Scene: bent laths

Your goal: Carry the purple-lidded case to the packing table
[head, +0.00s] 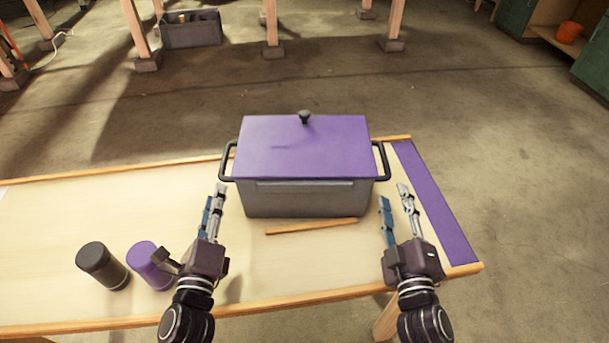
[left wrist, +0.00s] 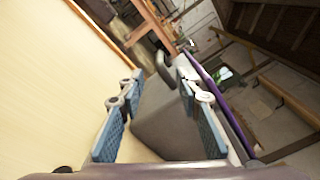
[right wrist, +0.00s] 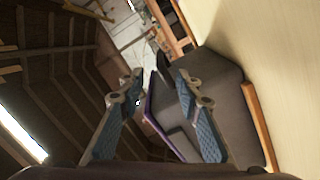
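The case (head: 307,197) is a grey box with a flat purple lid (head: 300,145), a dark knob on top and a black handle at each side. It stands upright on a light wooden table (head: 60,230). My left gripper (head: 214,193) is open and empty, nearer than the left handle (head: 228,162) and apart from it. In the left wrist view that handle (left wrist: 165,70) shows beyond the fingertips. My right gripper (head: 394,193) is open and empty, nearer than the right handle (head: 383,162). The right wrist view shows the case (right wrist: 215,75) beyond the fingers.
A wooden strip (head: 312,227) lies just in front of the case. A dark canister (head: 103,266) and a purple-topped one (head: 149,265) stand near my left gripper. A purple band (head: 435,205) marks the table's right end. Wooden posts and a grey crate (head: 190,30) stand behind; the floor between is clear.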

